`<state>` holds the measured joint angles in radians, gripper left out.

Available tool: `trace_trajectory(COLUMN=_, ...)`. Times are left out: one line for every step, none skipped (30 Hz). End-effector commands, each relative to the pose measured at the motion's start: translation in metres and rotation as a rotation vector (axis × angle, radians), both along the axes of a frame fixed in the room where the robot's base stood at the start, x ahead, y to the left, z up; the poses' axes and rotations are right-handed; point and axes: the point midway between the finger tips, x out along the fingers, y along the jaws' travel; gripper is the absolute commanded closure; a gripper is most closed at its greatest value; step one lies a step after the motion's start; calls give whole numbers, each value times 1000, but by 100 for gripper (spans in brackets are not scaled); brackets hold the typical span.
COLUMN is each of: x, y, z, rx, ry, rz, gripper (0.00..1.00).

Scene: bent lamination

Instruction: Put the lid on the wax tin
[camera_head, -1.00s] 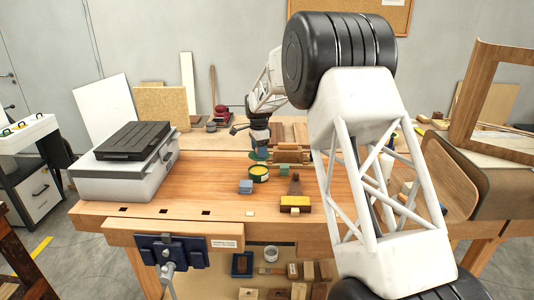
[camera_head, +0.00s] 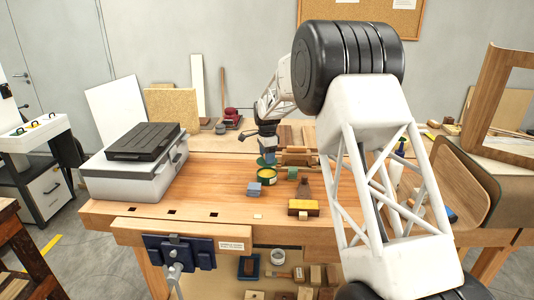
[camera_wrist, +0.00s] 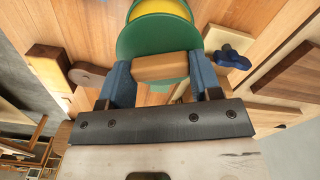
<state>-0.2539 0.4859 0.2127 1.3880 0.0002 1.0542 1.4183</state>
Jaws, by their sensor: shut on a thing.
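The wax tin (camera_head: 267,178) is a round dark green tin with yellow wax showing in its open top. It stands on the workbench and also shows at the top edge of the wrist view (camera_wrist: 160,8). The lid (camera_wrist: 150,42) is a green disc with a wooden block-like grip on it. My gripper (camera_wrist: 161,70) has its two blue fingers shut on that wooden grip. In the head view my gripper (camera_head: 267,152) holds the lid (camera_head: 265,162) just above and behind the tin, apart from its rim as far as I can tell.
A blue-grey block (camera_head: 255,189) sits in front of the tin. A yellow-and-dark block (camera_head: 303,208) and a wooden piece (camera_head: 304,188) lie to the right. A grey case (camera_head: 135,175) stands left. The bench between case and tin is clear.

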Motion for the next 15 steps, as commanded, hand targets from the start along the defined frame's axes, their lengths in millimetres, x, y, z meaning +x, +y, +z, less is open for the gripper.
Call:
trace_trajectory(x=0, y=0, z=-4, rx=0, ry=1, rz=0, gripper=64)
trace_trajectory(x=0, y=0, z=-6, rx=0, ry=1, rz=0, gripper=64)
trace_trajectory(x=0, y=0, z=-9, rx=-1, ry=2, rz=0, gripper=64)
trace_trajectory(x=0, y=0, z=-11, rx=-1, ry=2, rz=0, gripper=64)
trace_trajectory(x=0, y=0, z=-13, rx=-1, ry=2, rz=0, gripper=64)
trace_trajectory(x=0, y=0, z=-16, rx=0, ry=1, rz=0, gripper=64)
trace_trajectory(x=0, y=0, z=-18, rx=0, ry=1, rz=0, gripper=64)
trace_trajectory(x=0, y=0, z=-20, rx=0, ry=1, rz=0, gripper=64)
trace_trajectory(x=0, y=0, z=-23, rx=0, ry=1, rz=0, gripper=64)
trace_trajectory(x=0, y=0, z=-24, rx=0, ry=1, rz=0, gripper=64)
trace_trajectory(x=0, y=0, z=-26, rx=0, ry=1, rz=0, gripper=64)
trace_trajectory(x=0, y=0, z=-28, rx=0, ry=1, rz=0, gripper=64)
trace_trajectory(x=0, y=0, z=-29, rx=0, ry=1, rz=0, gripper=64)
trace_trajectory(x=0, y=0, z=-30, rx=0, ry=1, rz=0, gripper=64)
trace_trajectory(x=0, y=0, z=-32, rx=0, ry=1, rz=0, gripper=64)
